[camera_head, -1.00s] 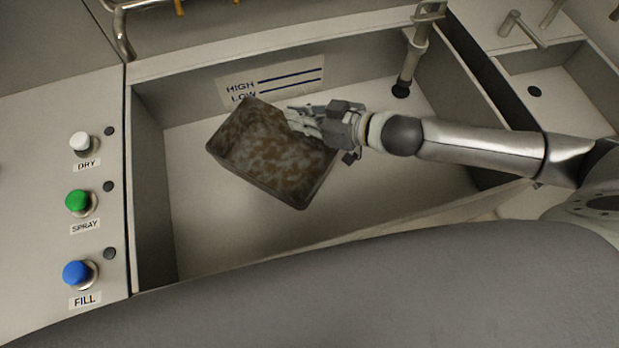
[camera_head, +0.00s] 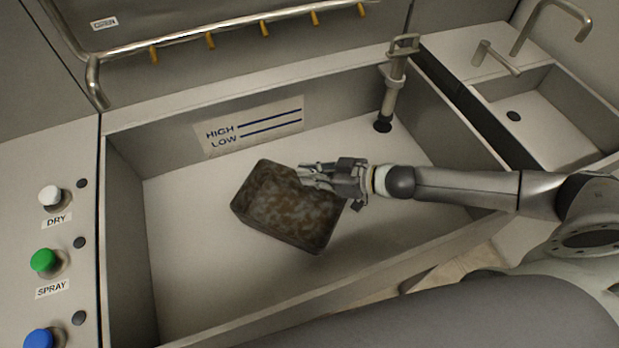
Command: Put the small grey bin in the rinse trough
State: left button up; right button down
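The small grey bin (camera_head: 287,212) looks dark, with mottled brown stains all over. It is tilted in the picture, inside the outline of the rinse trough (camera_head: 185,285). I cannot tell whether it touches the trough floor. My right gripper (camera_head: 303,174) reaches in from the right, its fingers closed at the bin's upper right edge; the fingertips partly overlap the bin. My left gripper is not in view.
A label with HIGH and LOW lines (camera_head: 250,127) is on the trough's back wall. An upright drain pipe (camera_head: 394,85) stands at the back right corner. Push buttons, white (camera_head: 50,195), green (camera_head: 43,260) and blue (camera_head: 38,338), line the left panel. A small sink (camera_head: 560,115) is at right.

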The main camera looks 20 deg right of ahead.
jog(key=shift+f, duration=0.7)
jog(key=shift+f, duration=0.1)
jog(key=c, duration=1.6)
grip_release()
jog(key=shift+c, duration=0.2)
jog(key=shift+d, duration=0.1)
jog(key=v, duration=1.2)
jog(key=shift+b, duration=0.4)
jog(key=shift+w, duration=0.1)
